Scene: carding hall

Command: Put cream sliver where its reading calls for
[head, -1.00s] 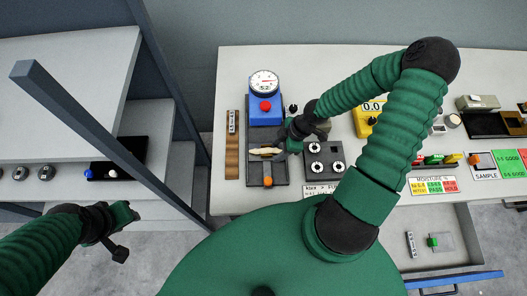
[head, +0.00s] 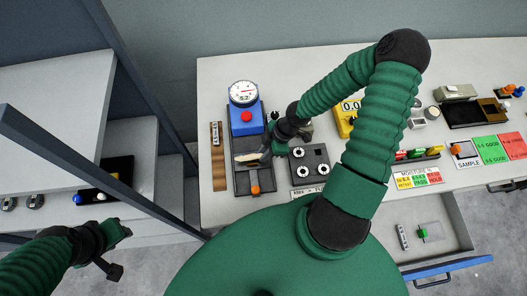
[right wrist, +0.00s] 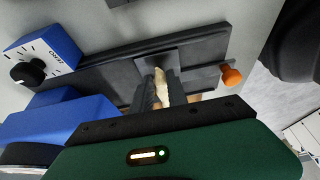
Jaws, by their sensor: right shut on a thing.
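The cream sliver (head: 247,157) is a pale tapered strip over the dark bed (head: 240,187) of the blue dial tester (head: 244,118). My right gripper (head: 268,154) reaches in from the right and is shut on it. In the right wrist view the sliver (right wrist: 162,86) shows between the two dark fingers, over a dark plate. I cannot tell whether the sliver touches the bed. The tester has a round white dial (head: 243,93) and a red button; its reading is too small to tell. My left gripper (head: 119,234) is at the lower left, away from the sliver; its jaws are unclear.
An orange knob (head: 255,189) sits at the bed's near end. A dark block with white dials (head: 310,164) stands close right. A moisture card (head: 417,178), SAMPLE card (head: 467,155) and green and red cards lie farther right. An open drawer (head: 455,215) is below; a shelf post stands left.

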